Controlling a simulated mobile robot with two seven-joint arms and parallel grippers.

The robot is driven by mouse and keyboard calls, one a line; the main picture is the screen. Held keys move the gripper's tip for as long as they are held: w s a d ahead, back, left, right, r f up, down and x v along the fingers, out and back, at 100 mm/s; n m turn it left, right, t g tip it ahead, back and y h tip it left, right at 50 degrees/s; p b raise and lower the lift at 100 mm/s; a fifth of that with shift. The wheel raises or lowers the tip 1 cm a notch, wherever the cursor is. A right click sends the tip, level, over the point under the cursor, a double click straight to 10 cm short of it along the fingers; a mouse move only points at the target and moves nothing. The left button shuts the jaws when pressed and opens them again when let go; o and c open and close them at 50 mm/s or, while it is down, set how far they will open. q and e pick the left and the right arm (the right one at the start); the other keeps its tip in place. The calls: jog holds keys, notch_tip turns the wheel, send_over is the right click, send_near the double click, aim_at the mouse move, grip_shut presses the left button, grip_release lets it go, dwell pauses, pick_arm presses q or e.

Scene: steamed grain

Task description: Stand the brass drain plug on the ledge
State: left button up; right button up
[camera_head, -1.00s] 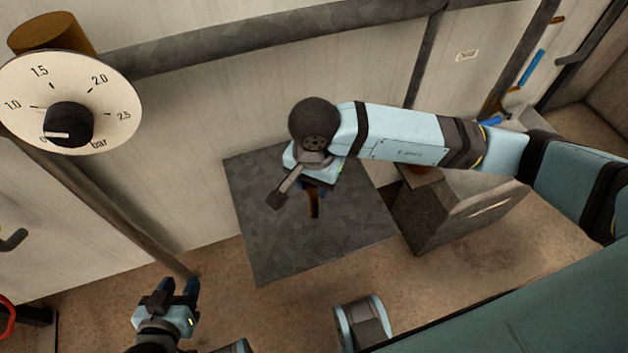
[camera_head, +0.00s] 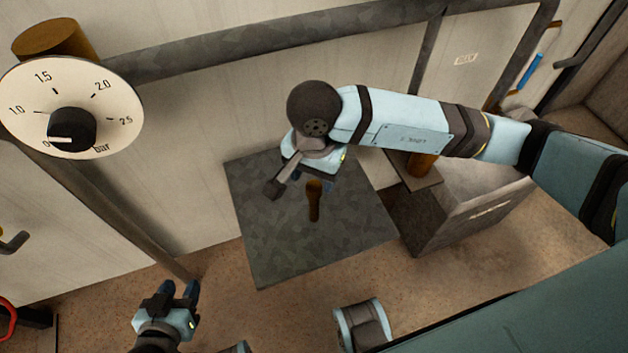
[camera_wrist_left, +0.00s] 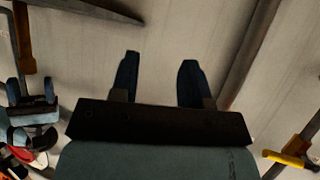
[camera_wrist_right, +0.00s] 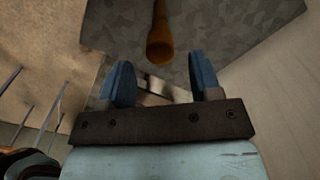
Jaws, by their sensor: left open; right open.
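The brass drain plug (camera_head: 314,203) is on the grey metal ledge (camera_head: 275,255), its wider end toward my right gripper. It appears to stand upright, touching neither finger. My right gripper (camera_head: 312,180) is open and empty, just behind and above the plug. In the right wrist view, the plug (camera_wrist_right: 160,38) shows beyond the open fingers (camera_wrist_right: 160,82), its round end facing the camera. My left gripper (camera_head: 178,288) is open and empty, low at the left, away from the ledge. The left wrist view shows its spread fingers (camera_wrist_left: 158,75) before the pale wall.
A pressure gauge (camera_head: 105,120) and a dark pipe (camera_head: 250,42) are on the wall. A grey box (camera_head: 470,215) with a brown cylinder (camera_head: 422,164) stands right of the ledge. A red ring (camera_head: 8,318) is at lower left. The ledge's front part is bare.

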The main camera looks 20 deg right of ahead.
notch_tip(320, 180, up, 8)
jog(key=shift+p, duration=0.35)
dwell(0.4)
